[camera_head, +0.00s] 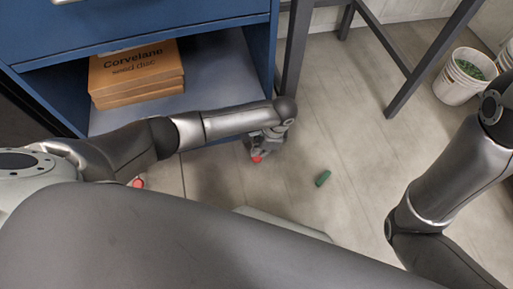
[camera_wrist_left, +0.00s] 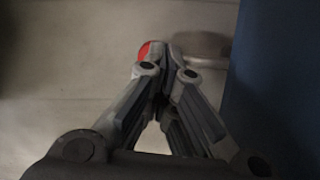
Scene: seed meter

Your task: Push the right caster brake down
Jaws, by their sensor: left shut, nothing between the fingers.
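The right caster brake (camera_head: 257,159) is a small red pedal low at the cabinet's front right corner. In the left wrist view the red brake (camera_wrist_left: 144,50) shows just beyond and left of my fingertips, partly covered by them; I cannot tell whether they touch. A grey rounded part, likely the caster (camera_wrist_left: 205,46), lies behind the tips. My left gripper (camera_head: 264,148) is down at that corner; its fingers (camera_wrist_left: 163,72) are shut and empty. My right gripper is out of view; only its arm shows at the right.
The blue cabinet (camera_head: 262,60) holds stacked seed disc boxes (camera_head: 137,72) on its lower shelf. Another red pedal (camera_head: 137,183) shows at the left. A green piece (camera_head: 323,178) lies on the open floor. Grey table legs (camera_head: 397,99) and a white bucket (camera_head: 455,89) stand at right.

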